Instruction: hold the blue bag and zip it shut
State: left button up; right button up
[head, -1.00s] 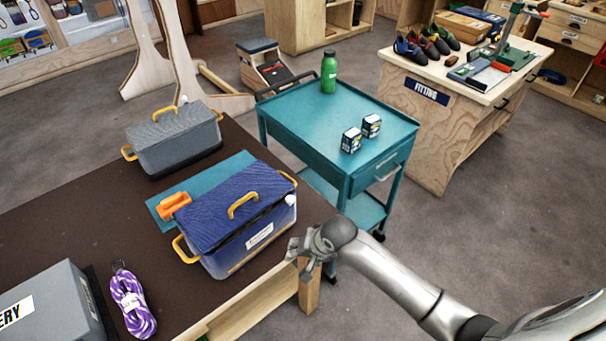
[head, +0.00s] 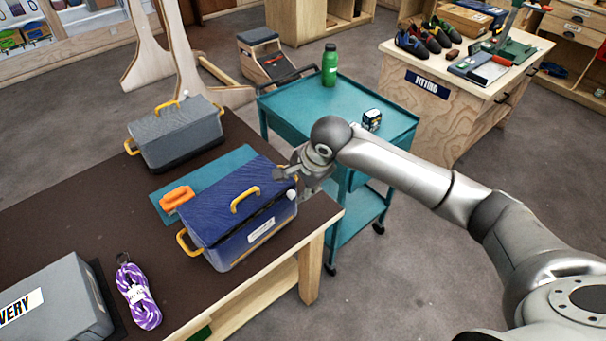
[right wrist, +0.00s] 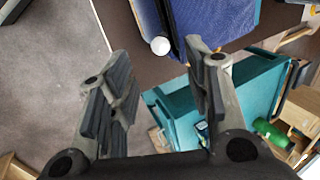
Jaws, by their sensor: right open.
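The blue bag (head: 222,226) sits on the brown table with yellow handles on its lid and left end. A dark gap shows under the lid along its front edge. A white ball (head: 291,194), seemingly the zip pull, is at the bag's right end. My right gripper (head: 288,177) is beside that end, partly over the bag's far right corner. In the right wrist view, the right gripper (right wrist: 160,58) is open and empty; the white ball (right wrist: 160,46) lies near its fingertips, in line with the space between them. My left gripper is not in view.
A teal mat (head: 230,163) with an orange object (head: 176,199) lies behind the bag. A grey bag (head: 180,138), purple rope (head: 138,296) and grey box (head: 60,312) share the table. A teal cart (head: 290,97) with a green bottle (head: 329,65) stands close behind my right arm.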

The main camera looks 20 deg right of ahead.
aim_at(292, 193)
jog(key=x, duration=0.6)
jog(key=shift+w+f+p, duration=0.1)
jog(key=shift+f+p, duration=0.1)
jog(key=shift+p, duration=0.2)
